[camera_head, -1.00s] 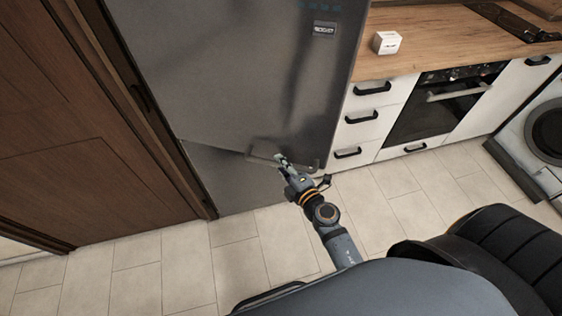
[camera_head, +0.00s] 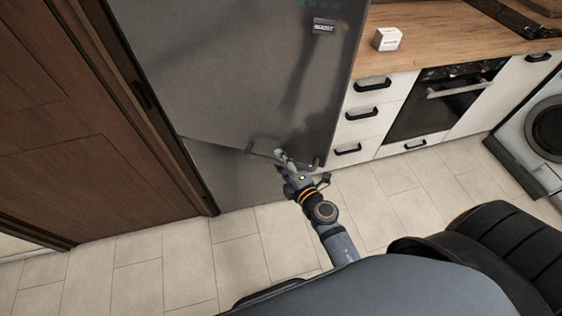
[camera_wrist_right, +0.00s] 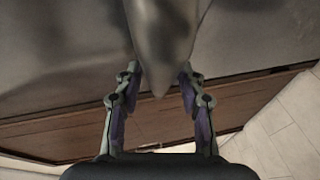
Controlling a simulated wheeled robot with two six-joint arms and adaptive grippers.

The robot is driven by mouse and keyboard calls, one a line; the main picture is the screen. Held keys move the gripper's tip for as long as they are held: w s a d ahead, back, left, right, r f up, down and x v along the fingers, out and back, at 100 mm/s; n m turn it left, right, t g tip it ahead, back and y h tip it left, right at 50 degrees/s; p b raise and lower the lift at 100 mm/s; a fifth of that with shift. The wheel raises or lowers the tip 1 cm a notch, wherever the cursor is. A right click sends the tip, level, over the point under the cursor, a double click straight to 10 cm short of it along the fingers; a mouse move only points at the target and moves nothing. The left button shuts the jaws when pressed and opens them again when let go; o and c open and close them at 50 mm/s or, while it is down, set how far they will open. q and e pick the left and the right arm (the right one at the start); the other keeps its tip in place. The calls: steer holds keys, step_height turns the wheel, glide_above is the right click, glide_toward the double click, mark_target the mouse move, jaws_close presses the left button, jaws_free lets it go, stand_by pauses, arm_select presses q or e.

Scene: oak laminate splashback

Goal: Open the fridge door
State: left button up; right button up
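The grey fridge (camera_head: 230,70) stands left of the counter, with an upper door and a lower section (camera_head: 232,178). The upper door looks closed. My left gripper is not in view.
A brown wooden door (camera_head: 60,120) stands at left. At right are white drawers (camera_head: 362,122), an oven (camera_head: 430,108) and a washing machine (camera_head: 545,130). A white box (camera_head: 388,39) sits on the wooden counter (camera_head: 430,35). The tiled floor (camera_head: 240,245) before the fridge is clear.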

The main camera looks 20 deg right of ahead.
steer(key=v, duration=1.2)
steer(key=shift+c, duration=0.2)
